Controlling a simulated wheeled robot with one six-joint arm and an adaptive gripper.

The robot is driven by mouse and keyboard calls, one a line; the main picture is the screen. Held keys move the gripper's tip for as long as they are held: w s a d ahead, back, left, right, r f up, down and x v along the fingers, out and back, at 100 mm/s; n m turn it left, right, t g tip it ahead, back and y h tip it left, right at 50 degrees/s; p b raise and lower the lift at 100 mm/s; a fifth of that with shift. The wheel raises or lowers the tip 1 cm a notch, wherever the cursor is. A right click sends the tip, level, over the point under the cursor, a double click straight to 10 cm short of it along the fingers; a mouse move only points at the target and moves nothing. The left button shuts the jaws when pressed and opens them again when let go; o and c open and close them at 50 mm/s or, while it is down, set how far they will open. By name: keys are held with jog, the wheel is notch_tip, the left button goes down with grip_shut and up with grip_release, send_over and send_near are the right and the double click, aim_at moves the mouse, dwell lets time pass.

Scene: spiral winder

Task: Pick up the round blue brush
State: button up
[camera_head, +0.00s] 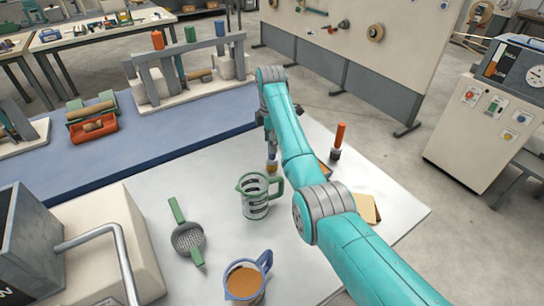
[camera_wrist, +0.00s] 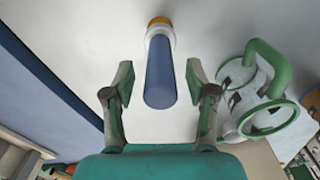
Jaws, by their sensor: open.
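The round blue brush (camera_wrist: 161,75) shows in the wrist view as a blue cylindrical handle with a yellow-orange and pale end. The handle lies between the two fingers of my gripper (camera_wrist: 160,88), with clear gaps on both sides. My gripper is open and does not touch it. In the head view, the brush's yellowish lower part (camera_head: 272,164) shows on the pale table just below my gripper (camera_head: 269,142). The brush looks upright there. My gripper and arm hide part of the handle in that view.
A measuring jug with a green handle (camera_head: 256,197) stands close in front of the brush. An orange-handled brush (camera_head: 337,141) stands to the right, beyond my arm. A green-handled strainer (camera_head: 188,238) and a blue-rimmed jug of brown liquid (camera_head: 245,280) are nearer. The table (camera_head: 150,205) has bare room left.

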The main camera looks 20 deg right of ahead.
notch_tip(320, 180, down, 4)
jog(key=shift+d+r, duration=0.1)
jog(key=shift+r, duration=0.1)
grip_shut()
notch_tip(320, 180, up, 10)
jog(key=shift+r, duration=0.1)
dwell(0.6)
